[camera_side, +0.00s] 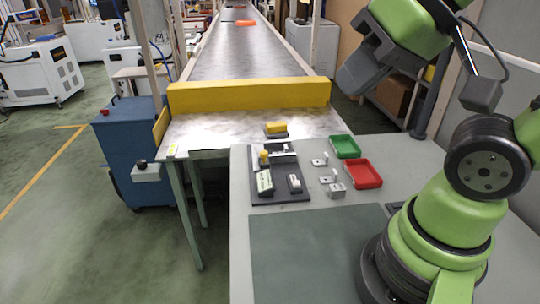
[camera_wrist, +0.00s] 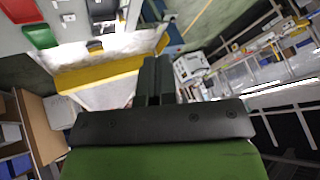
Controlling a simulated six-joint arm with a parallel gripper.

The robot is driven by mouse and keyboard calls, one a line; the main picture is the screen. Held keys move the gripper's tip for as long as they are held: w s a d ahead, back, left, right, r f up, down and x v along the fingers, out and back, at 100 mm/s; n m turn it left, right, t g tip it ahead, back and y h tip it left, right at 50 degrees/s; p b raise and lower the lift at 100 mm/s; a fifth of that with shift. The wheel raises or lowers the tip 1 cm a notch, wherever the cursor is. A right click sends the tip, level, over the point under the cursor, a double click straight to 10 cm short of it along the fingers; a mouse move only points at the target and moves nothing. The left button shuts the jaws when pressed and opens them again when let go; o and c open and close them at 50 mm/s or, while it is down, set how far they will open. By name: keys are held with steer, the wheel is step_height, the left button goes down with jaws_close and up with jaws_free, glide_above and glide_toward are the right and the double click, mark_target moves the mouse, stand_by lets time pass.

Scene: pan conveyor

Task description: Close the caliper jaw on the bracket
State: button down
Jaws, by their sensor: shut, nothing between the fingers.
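The caliper fixture appears to be on a dark board (camera_side: 280,199) on the grey table. Its jaw is too small to read, and I cannot tell whether it touches a bracket. The board carries a yellow knob (camera_side: 264,157), a pale display unit (camera_side: 264,182) and a smaller pale piece (camera_side: 294,183). Loose metal brackets (camera_side: 329,179) lie to the board's right. My gripper (camera_wrist: 155,62) is shut and empty in the wrist view, raised well away from the board. The board is partly visible at the top of the wrist view (camera_wrist: 103,10).
A green tray (camera_side: 345,146) and a red tray (camera_side: 363,173) stand right of the brackets. A yellow-topped block (camera_side: 276,127) sits on the metal plate before the yellow barrier (camera_side: 248,95) and conveyor (camera_side: 248,57). A dark green mat (camera_side: 315,255) lies bare in front.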

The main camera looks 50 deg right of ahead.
steer(key=w+d+f+n+h, duration=0.3)
steer(key=w+d+f+n, duration=0.25)
steer(key=w+d, duration=0.2)
steer(key=n+y, duration=0.2)
steer(key=n, duration=0.6)
glide_toward(260, 164)
steer(key=a+f, duration=0.2)
steer(key=f, duration=0.1)
steer(key=shift+a+f, duration=0.25)
steer(key=shift+w+d, duration=0.75)
steer(key=shift+w, duration=0.2)
steer(key=shift+w+d+f, duration=0.1)
steer(key=shift+w+d, duration=0.3)
steer(key=shift+w, duration=0.1)
